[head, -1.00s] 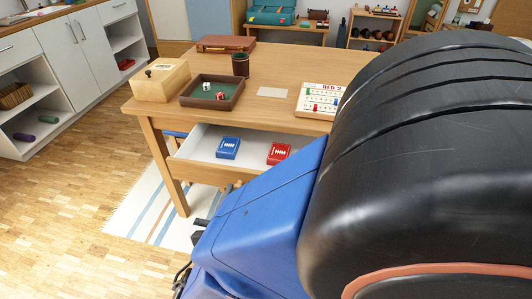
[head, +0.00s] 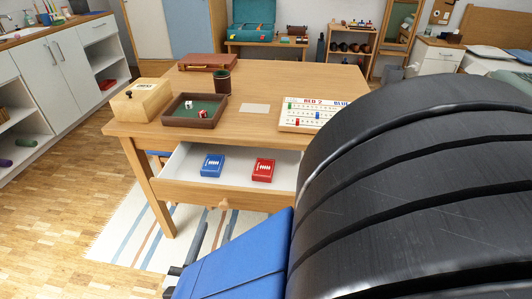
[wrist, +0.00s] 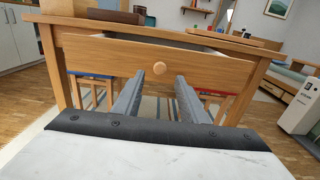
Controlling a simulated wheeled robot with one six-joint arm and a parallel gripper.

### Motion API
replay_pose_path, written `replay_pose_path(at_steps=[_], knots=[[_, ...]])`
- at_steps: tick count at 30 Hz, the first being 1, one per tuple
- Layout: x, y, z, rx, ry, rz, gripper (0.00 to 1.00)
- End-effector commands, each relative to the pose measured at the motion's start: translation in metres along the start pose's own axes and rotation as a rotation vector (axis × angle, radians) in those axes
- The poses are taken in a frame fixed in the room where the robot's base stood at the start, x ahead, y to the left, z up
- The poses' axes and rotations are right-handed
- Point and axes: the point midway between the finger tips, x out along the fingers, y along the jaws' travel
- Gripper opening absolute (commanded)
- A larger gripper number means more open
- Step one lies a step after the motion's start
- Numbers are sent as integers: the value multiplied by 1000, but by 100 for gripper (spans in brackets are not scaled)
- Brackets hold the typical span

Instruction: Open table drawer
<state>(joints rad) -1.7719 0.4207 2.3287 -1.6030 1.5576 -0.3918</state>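The wooden table (head: 262,84) has its drawer (head: 225,194) pulled out, showing a pale interior. A blue card box (head: 212,165) and a red card box (head: 263,169) lie inside. A round wooden knob (wrist: 159,68) is at the middle of the drawer front; it also shows in the head view (head: 224,203). My gripper (wrist: 164,78) is open, its two grey fingers apart and pointing at the drawer front. The knob appears between and slightly above the fingertips in the wrist view, with nothing held. In the head view the fingers (head: 210,238) are below and in front of the knob.
On the tabletop are a wooden box (head: 142,99), a dice tray (head: 194,111), a dark cup (head: 222,82), a brown case (head: 209,61) and a scoreboard (head: 306,115). A striped rug (head: 130,236) lies under the table. White cabinets (head: 64,64) stand at the left.

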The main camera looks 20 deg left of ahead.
Motion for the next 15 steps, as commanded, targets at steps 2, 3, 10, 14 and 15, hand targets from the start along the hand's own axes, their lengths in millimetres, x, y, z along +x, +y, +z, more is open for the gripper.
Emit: replay_pose_path(at_steps=[2, 3, 10, 14, 15], knots=[[-14, 1, 0, 0, 1, 3, 39], [-20, 1, 0, 0, 0, 4, 39], [-46, 0, 0, 0, 1, 1, 39], [-53, 0, 0, 0, 1, 1, 39], [-54, 0, 0, 0, 1, 1, 39]])
